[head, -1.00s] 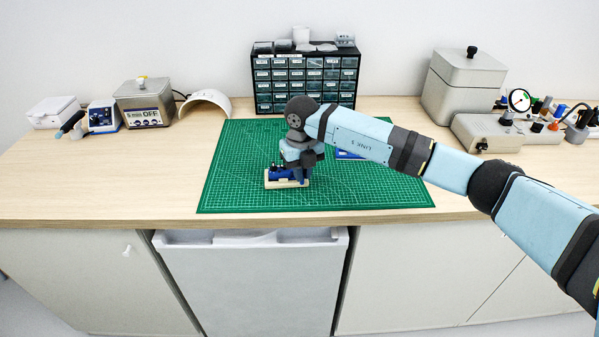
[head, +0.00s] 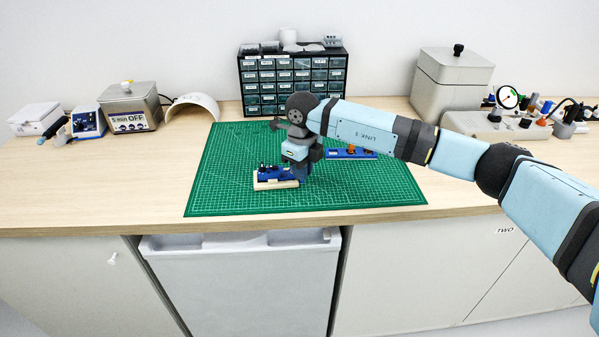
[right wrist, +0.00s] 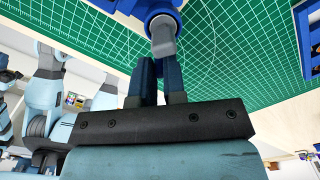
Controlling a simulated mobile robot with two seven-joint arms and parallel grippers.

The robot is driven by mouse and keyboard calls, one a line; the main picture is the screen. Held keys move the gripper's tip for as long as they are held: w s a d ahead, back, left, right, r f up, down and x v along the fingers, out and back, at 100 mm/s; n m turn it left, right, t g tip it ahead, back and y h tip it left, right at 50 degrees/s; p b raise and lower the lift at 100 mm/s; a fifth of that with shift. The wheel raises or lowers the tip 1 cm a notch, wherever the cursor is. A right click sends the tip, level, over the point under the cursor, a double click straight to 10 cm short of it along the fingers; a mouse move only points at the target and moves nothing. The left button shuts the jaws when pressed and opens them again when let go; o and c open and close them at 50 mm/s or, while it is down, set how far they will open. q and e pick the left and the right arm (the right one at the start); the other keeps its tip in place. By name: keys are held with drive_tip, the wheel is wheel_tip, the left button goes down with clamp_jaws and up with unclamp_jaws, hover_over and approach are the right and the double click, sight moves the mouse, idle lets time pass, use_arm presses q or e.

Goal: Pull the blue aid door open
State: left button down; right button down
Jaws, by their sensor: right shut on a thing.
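The blue aid (head: 268,173) sits on a pale block (head: 275,185) on the green mat, in the head view. My right gripper (head: 304,175) is low over the mat, just right of the aid. In the right wrist view its two dark fingers (right wrist: 160,72) are shut on a small grey part (right wrist: 162,38) at the edge of a blue body (right wrist: 148,8). I take this part to be the aid's door, though the fingers hide much of it and its opening angle cannot be told. My left gripper is in neither view.
A blue tray with small parts (head: 345,154) lies behind my right wrist on the green mat (head: 230,200). A drawer cabinet (head: 291,85) stands behind the mat. A grey box (head: 452,80) and a gauge unit (head: 500,122) stand at right. The mat's front is clear.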

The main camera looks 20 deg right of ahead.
drive_tip(key=shift+w+d+n+b, duration=0.2)
drive_tip(key=shift+d+n+b, duration=0.35)
drive_tip(key=shift+n, duration=0.65)
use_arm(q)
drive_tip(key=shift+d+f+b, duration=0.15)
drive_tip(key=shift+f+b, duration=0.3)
use_arm(e)
drive_tip(key=shift+w+d+n, duration=0.25)
drive_tip(key=shift+d+n, duration=0.25)
drive_tip(key=shift+n, duration=0.6)
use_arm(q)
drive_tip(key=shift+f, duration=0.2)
use_arm(e)
drive_tip(key=shift+w+d+n, duration=0.1)
drive_tip(key=shift+d+n, duration=0.05)
drive_tip(key=shift+n, duration=0.25)
drive_tip(key=c, duration=1.2)
unclamp_jaws()
drive_tip(key=shift+o, duration=0.2)
drive_tip(key=shift+r, duration=0.1)
wheel_tip(320, 180, up, 14)
drive_tip(key=shift+f, duration=0.2)
